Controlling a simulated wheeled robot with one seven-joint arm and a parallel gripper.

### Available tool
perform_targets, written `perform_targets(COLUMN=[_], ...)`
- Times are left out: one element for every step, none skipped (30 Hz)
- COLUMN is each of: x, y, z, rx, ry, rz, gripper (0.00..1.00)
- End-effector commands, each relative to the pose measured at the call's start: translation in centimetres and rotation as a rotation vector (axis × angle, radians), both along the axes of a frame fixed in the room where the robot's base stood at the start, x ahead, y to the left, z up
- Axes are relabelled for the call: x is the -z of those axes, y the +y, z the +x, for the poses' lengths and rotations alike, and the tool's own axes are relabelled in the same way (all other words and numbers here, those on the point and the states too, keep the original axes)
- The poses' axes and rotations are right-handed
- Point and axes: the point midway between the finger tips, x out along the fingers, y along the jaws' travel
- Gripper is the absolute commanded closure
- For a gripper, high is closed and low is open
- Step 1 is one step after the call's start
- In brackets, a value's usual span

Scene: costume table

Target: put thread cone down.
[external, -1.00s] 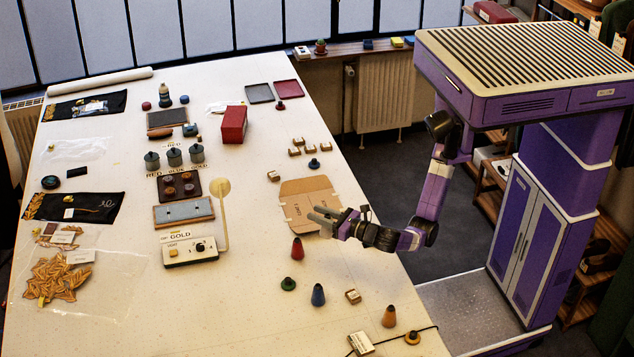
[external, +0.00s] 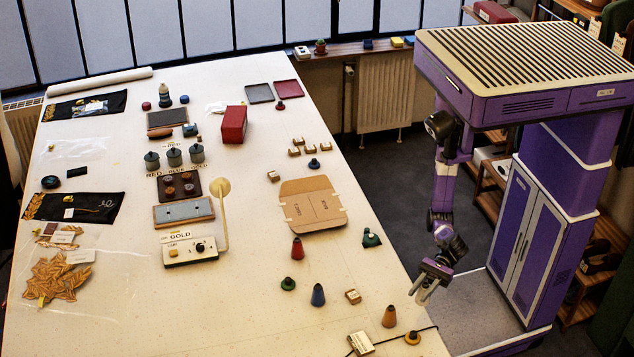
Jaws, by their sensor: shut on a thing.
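My gripper (external: 426,289) hangs over the right edge of the white table, fingers pointing down and toward the lower left. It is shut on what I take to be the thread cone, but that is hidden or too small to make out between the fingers. An orange cone (external: 389,317) stands upright on the table, below and left of my gripper. A blue cone (external: 318,296), a red cone (external: 297,249) and a small green cone-like piece (external: 288,284) stand farther left.
The table (external: 350,270) has free room between the flat cardboard (external: 312,208) and the orange cone. A dark green item (external: 371,239) lies near the right edge. A small box (external: 353,296), a labelled block (external: 360,343) and a dark cord lie near the front.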

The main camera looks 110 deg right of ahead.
Motion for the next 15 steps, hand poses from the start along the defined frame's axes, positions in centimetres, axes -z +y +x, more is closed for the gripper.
perform_targets(x=[0.8,1.1,1.5,1.8,1.9,2.0,2.1,2.0,2.0,2.0,2.0,2.0,2.0,2.0,1.9], y=[0.2,0.3,0.4,0.4,0.5,0.6,0.6,0.6,0.7,0.7,0.7,0.7,0.6,0.6,0.5], z=[-1.2,-1.7,-2.1,-2.4,-2.6,-2.9,-3.0,-3.0,-3.0,-3.0,-3.0,-3.0,-2.9,-2.8,-2.6], rx=[-0.020,-0.029,-0.036,-0.040,-0.044,-0.048,-0.050,-0.051,-0.052,-0.052,-0.051,-0.051,-0.050,-0.047,-0.043], ry=[0.001,0.000,0.000,0.000,0.000,0.000,-0.001,-0.002,-0.002,-0.002,-0.002,-0.002,-0.001,-0.001,-0.001], rz=[-0.002,-0.001,-0.002,-0.001,0.000,0.000,0.001,0.001,0.001,0.001,0.001,0.001,0.001,0.001,0.002], gripper=[1.00,1.00,1.00,1.00,1.00,1.00,1.00,1.00,1.00,1.00,1.00,1.00,1.00,1.00,1.00])
